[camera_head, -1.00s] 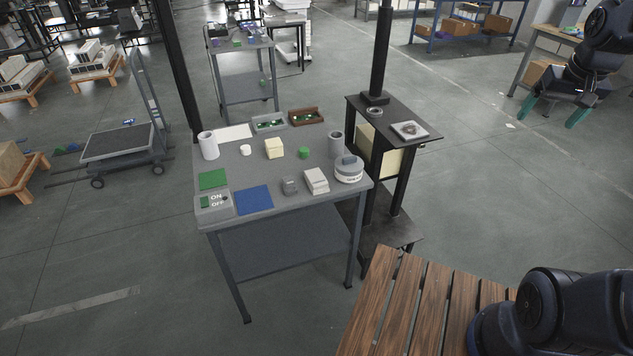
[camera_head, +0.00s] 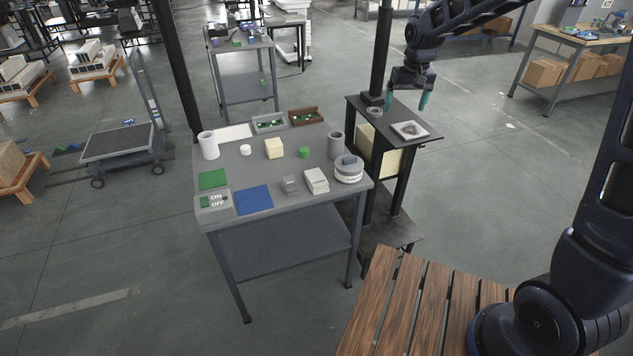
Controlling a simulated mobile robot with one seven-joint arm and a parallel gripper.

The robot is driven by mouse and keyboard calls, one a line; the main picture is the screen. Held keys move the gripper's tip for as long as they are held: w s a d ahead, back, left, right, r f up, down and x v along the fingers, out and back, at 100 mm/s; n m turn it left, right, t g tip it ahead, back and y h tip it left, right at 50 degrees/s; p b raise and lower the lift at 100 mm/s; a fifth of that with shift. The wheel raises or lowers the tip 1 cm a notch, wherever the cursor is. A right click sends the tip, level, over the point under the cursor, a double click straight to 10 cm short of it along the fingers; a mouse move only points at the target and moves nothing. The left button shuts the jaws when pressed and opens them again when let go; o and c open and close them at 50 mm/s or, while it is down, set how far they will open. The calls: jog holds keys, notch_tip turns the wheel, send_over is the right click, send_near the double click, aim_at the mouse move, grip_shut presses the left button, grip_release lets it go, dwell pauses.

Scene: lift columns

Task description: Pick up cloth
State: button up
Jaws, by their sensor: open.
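No item is clearly marked as the cloth. A folded white stack (camera_head: 316,181) and a pale yellow block (camera_head: 274,149) also lie there; I cannot tell whether either is fabric. My gripper (camera_head: 407,101) has teal fingers, spread apart and pointing down. It is empty, beyond the table's right side, and appears above the small dark stand (camera_head: 425,143).
A white container (camera_head: 349,170), a grey cylinder (camera_head: 335,146), a white roll (camera_head: 208,145) and an ON/OFF box (camera_head: 214,204) stand on the table. Two trays (camera_head: 270,123) (camera_head: 306,117) sit at its back. A dark post (camera_head: 380,50) rises beside my gripper. A slatted wooden surface (camera_head: 385,300) is in front.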

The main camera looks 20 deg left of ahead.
jog(key=s+a+f+n, duration=0.1)
jog(key=s+a+f, duration=0.1)
jog(key=a+f, duration=0.35)
jog(key=s+a+f, duration=0.1)
jog(key=a+f, duration=0.2)
jog(key=a, duration=0.5)
jog(key=n+g, duration=0.1)
jog(key=n, duration=0.1)
send_over(317, 178)
notch_tip(317, 178, down, 10)
jog(key=shift+h, duration=0.4)
jog(key=f, duration=0.3)
jog(key=a+f, duration=0.1)
jog(key=f, duration=0.1)
jog(key=shift+w+f, duration=0.1)
jog(key=shift+w, duration=0.05)
jog(key=shift+d+f, duration=0.2)
jog(key=shift+f, duration=1.2)
jog(key=shift+d+f, duration=0.2)
jog(key=shift+f, duration=1.15)
jog(key=shift+c, duration=0.5)
jog(key=c, duration=1)
